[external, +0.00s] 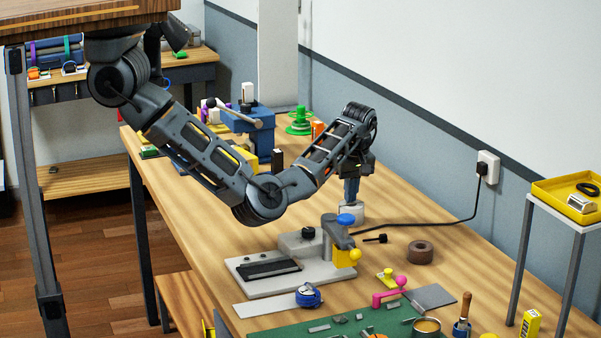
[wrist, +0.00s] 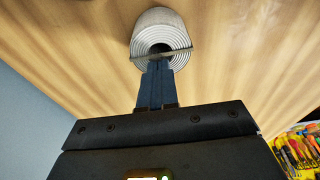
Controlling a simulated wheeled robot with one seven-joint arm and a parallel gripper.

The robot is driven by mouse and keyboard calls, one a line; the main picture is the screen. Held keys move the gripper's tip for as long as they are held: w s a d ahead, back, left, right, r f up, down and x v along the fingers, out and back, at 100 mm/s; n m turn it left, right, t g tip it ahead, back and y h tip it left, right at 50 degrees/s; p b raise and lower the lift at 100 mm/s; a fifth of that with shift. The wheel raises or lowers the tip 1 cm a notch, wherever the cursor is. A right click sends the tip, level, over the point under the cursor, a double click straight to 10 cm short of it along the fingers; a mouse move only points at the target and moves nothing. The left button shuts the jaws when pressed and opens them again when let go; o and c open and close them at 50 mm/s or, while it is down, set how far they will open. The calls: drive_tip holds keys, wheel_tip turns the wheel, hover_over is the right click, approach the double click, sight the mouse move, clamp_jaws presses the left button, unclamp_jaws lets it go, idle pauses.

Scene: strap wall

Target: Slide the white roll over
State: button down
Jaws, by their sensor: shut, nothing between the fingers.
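A grey clamp fixture (external: 326,262) with a yellow block stands in front of the roll. A black cable (external: 430,224) runs from the wall outlet across the bench. A brown tape roll (external: 420,253) lies to the right.

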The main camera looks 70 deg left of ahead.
drive_tip(key=shift+s+d+f, duration=0.15)
drive_tip(key=shift+d+f, duration=0.15)
drive_tip(key=shift+f, duration=0.2)
drive_tip(key=shift+r+p, duration=0.8)
drive_tip(key=shift+p, duration=0.1)
drive_tip(key=shift+p, duration=0.3)
